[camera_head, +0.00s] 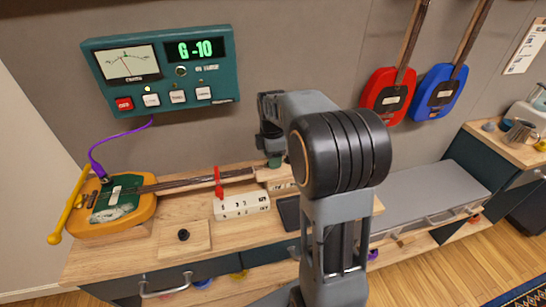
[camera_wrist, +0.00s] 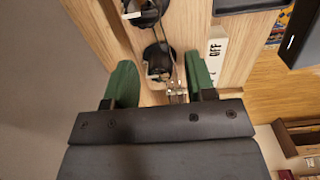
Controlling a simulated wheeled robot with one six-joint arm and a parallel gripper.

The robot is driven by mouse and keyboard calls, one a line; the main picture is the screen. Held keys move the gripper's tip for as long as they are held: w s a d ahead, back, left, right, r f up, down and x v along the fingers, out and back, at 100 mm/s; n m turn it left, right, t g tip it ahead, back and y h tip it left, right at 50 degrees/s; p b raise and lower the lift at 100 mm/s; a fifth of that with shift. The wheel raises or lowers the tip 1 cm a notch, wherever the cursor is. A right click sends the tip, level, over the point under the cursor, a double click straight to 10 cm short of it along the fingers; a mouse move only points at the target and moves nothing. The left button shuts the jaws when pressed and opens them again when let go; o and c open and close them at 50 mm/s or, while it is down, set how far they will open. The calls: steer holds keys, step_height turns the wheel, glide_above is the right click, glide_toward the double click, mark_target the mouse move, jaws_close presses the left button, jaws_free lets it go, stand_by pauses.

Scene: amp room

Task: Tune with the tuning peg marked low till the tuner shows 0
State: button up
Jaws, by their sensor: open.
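The teal tuner (camera_head: 160,70) on the wall shows "G -10" in green on its display, and its dial needle stands near the middle. The yellow-orange stringed instrument (camera_head: 130,222) lies on the bench with its neck running right. Its headstock end is largely hidden behind my arm. In the wrist view my gripper (camera_wrist: 161,82) is open, its green fingers on either side of a dark round piece (camera_wrist: 158,55) and small metal parts (camera_wrist: 178,90) at the headstock. Another dark round piece (camera_wrist: 142,14) lies farther up. I cannot read a low mark or tell whether the fingers touch anything.
A white labelled box (camera_head: 242,204) with a red upright piece stands by the neck. A wooden block with a black knob (camera_head: 183,235) lies in front. A purple cable (camera_head: 103,150) joins tuner and instrument. Red (camera_head: 388,95) and blue (camera_head: 438,92) instruments hang on the wall.

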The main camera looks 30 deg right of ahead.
steer(key=shift+f, duration=0.1)
steer(key=shift+c, duration=0.3)
steer(key=c, duration=0.9)
steer(key=shift+o, duration=0.2)
steer(key=shift+m+p, duration=0.45)
steer(key=shift+m, duration=1.25)
steer(key=o, duration=0.9)
step_height(320, 180, up, 14)
steer(key=shift+f+p, duration=0.1)
steer(key=shift+p, duration=0.45)
